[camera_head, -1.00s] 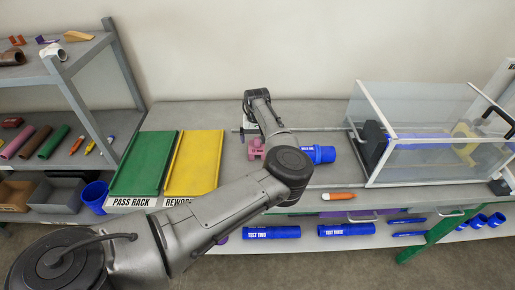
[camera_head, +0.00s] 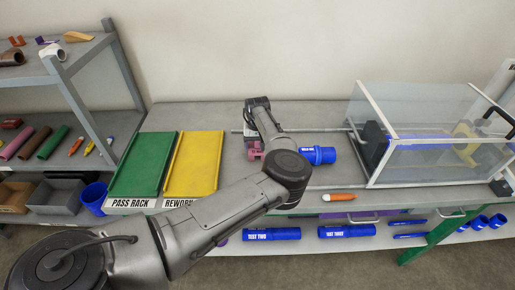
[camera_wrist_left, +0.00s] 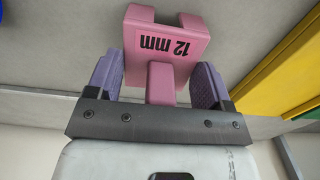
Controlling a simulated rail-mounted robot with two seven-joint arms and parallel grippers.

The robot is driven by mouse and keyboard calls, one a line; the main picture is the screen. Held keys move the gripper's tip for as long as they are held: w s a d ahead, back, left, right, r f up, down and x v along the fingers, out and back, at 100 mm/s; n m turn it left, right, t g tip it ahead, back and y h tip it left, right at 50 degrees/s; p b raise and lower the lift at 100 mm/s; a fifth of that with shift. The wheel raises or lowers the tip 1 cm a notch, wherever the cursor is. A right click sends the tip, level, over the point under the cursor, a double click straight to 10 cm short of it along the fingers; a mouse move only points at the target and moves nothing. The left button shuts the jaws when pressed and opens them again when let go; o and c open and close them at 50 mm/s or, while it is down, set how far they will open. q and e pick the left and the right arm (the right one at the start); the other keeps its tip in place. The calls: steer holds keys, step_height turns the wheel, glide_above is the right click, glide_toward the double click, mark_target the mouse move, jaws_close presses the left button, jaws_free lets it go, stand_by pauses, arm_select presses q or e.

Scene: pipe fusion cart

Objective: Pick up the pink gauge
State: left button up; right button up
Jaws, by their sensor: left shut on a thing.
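The pink gauge (camera_head: 254,154) is at the middle of the grey bench, mostly hidden behind my left arm in the head view. In the left wrist view the gauge (camera_wrist_left: 160,38) shows as a pink block marked "12 mm", with a notched end and a narrower stem. My left gripper (camera_wrist_left: 158,82) is shut on the stem, with a purple pad on each side of it. In the head view the left gripper (camera_head: 253,143) is largely covered by its own wrist. I cannot tell whether the gauge touches the bench. My right gripper is not in view.
A blue pipe piece (camera_head: 318,155) lies just right of the gauge, with an orange marker (camera_head: 339,197) nearer the front edge. A clear-walled box (camera_head: 430,158) stands right. Green (camera_head: 145,163) and yellow (camera_head: 194,163) racks lie left.

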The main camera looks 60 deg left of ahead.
arm_select(q)
steer(key=shift+c, duration=0.7)
steer(key=shift+r, duration=0.1)
